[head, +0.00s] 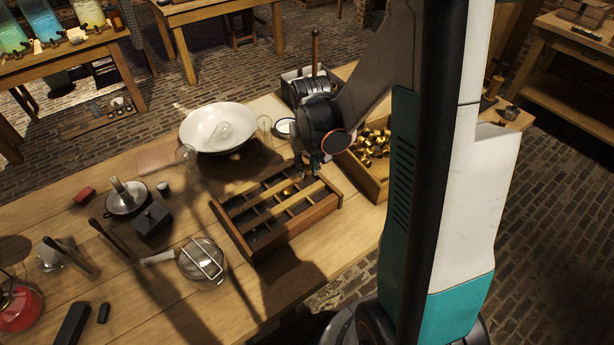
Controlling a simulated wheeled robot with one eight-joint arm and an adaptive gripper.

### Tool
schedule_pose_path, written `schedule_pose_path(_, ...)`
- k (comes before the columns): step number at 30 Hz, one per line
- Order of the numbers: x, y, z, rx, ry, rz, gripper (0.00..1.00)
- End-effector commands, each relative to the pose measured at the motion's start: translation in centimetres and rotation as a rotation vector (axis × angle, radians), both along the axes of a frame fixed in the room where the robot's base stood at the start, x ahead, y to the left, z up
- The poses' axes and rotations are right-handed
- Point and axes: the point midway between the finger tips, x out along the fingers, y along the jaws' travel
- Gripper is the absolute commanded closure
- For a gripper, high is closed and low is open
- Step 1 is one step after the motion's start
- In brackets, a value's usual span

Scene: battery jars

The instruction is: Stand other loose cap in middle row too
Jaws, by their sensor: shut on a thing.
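The wooden rack (331,203), a low tray divided into rows by pale slats, stands on the table in the head view. A small gold cap (287,191) shows inside it, towards its far side; whether it stands upright is too small to tell. My gripper (308,174) points down over the far right end of the rack, close to its rim. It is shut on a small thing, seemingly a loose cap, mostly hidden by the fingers. Whether that thing touches the rack I cannot tell.
An open wooden box of gold caps (375,146) stands just right of my gripper. A strainer-topped jar (202,262) and a dark block (152,219) lie left. The table in front of the rack is clear.

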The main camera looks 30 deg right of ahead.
Motion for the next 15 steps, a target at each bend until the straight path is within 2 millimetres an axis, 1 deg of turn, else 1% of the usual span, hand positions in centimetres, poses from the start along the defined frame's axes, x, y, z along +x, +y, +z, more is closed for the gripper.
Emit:
schedule_pose_path(9,0.0,0.0,-4.1,0.000,0.000,0.000,0.94)
schedule_pose_path(15,0.0,0.0,-4.1,0.000,0.000,0.000,0.94)
